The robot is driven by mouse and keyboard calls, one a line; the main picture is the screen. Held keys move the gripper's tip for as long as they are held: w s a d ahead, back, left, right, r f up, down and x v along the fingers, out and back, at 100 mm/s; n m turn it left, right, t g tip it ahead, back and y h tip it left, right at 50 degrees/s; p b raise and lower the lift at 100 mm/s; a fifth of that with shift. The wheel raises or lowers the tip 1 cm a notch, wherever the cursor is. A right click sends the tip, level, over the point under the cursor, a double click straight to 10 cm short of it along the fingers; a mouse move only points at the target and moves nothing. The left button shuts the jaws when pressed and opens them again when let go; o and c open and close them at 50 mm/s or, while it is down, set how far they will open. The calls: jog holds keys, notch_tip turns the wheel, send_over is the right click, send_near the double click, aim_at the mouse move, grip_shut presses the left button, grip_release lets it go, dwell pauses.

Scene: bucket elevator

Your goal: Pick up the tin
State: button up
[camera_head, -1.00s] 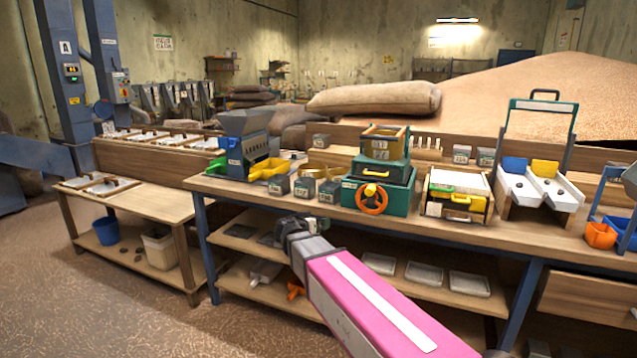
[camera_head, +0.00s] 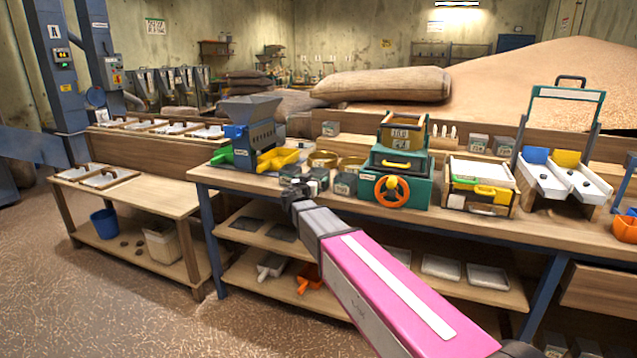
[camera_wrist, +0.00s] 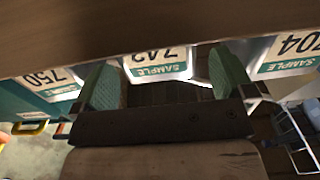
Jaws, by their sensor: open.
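Several small grey sample tins stand in a row near the front edge of the workbench. In the wrist view they appear upside down: a tin labelled 742 (camera_wrist: 157,64) is in the middle, the 704 tin (camera_wrist: 291,52) at the right and the 750 tin (camera_wrist: 52,84) at the left. My gripper (camera_wrist: 166,82) is open, with its green pads apart and the 742 tin's label showing in the gap. In the head view my gripper (camera_head: 294,193) is at the bench edge, just in front of the tins (camera_head: 320,177), partly covering them. Whether it touches one cannot be told.
A green box with an orange handwheel (camera_head: 392,191) stands right of the tins. A grey hopper machine with yellow and green chutes (camera_head: 252,135) stands left. Brass sieves (camera_head: 323,159) are behind. The workbench (camera_head: 440,220) has a lower shelf with trays.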

jog(key=x, duration=0.3)
jog(key=shift+w+d+f, duration=0.2)
jog(key=shift+w+f, duration=0.1)
jog(key=shift+f, duration=0.1)
jog(key=shift+w+d, duration=0.2)
jog(key=shift+w, duration=0.25)
jog(key=c, duration=0.9)
jog(key=shift+s+r, duration=0.1)
jog(key=shift+r, duration=0.05)
